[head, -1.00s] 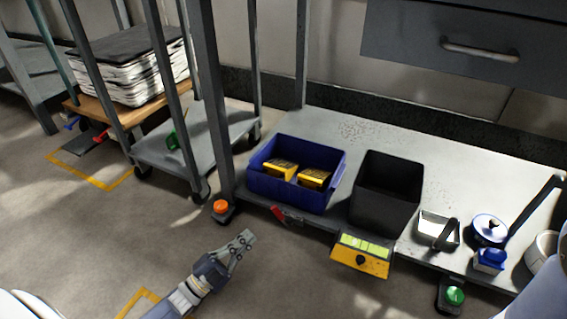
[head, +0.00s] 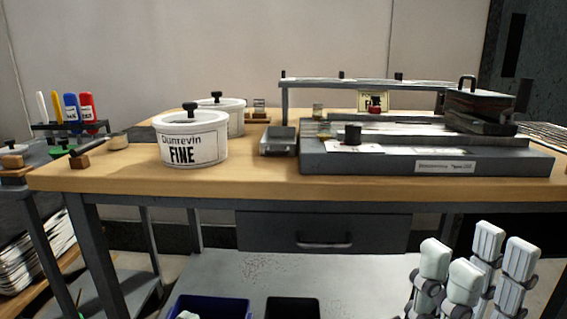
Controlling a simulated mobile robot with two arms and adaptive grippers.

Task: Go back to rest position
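My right gripper (head: 474,250) is at the bottom right of the head view, its pale fingers pointing up in front of the workbench. Its fingers stand apart, and I see nothing between them. At the bottom edge, a small pale shape (head: 187,315) shows over the blue bin; it may be the tip of my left gripper, but too little of it shows to tell its state. The rest of my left arm is out of the picture.
The wooden bench top (head: 260,182) carries a white pot marked FINE (head: 192,140), a second pot (head: 228,115) and a grey slide apparatus (head: 425,160). Below are a drawer (head: 322,231), the blue bin (head: 212,306) and a dark bin (head: 293,308). A bottle rack (head: 72,128) stands left.

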